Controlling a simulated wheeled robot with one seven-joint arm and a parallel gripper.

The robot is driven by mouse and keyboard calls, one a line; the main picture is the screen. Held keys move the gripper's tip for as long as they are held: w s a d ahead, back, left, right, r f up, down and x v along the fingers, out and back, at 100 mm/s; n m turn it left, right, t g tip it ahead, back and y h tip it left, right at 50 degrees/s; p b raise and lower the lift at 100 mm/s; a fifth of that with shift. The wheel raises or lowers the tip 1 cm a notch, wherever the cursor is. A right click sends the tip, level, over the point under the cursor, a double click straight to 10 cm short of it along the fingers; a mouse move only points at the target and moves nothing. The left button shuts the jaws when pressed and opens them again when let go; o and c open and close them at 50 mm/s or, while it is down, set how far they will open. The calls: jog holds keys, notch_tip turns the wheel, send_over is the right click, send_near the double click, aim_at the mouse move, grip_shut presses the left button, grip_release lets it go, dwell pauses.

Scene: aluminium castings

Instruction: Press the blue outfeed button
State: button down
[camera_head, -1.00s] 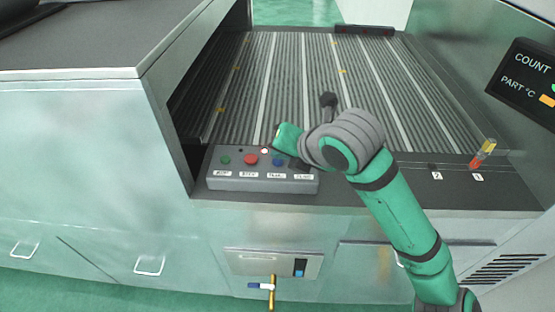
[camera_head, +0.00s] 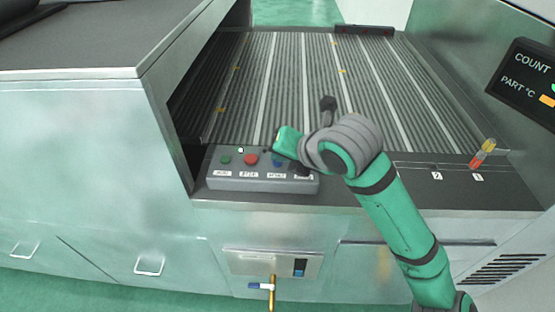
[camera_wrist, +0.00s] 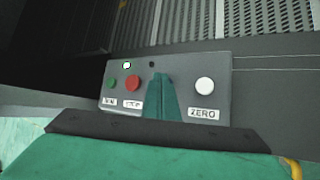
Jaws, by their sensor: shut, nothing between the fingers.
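The blue button (camera_head: 277,163) is third from the left on the grey control box (camera_head: 240,183), partly visible beside my gripper (camera_head: 286,147) in the head view. My gripper is over the right half of the box, close to the blue button. In the wrist view the shut green fingers (camera_wrist: 160,85) stand between the red and white buttons and hide the blue one. I cannot tell whether the fingertips touch it. Nothing is seen between the fingers.
The green button (camera_wrist: 112,83), red button (camera_wrist: 132,83) and white ZERO button (camera_wrist: 204,85) flank the fingers. A left lamp (camera_wrist: 127,65) is lit and a right lamp (camera_wrist: 152,64) is dark. The ribbed conveyor (camera_head: 320,90) lies behind; a red-yellow part (camera_head: 482,153) is at right.

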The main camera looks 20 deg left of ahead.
jog(key=shift+r, duration=0.85)
jog(key=shift+r, duration=0.1)
notch_tip(320, 180, up, 5)
jog(key=shift+f, duration=0.1)
dwell(0.6)
jog(key=shift+s, duration=0.1)
dwell(0.6)
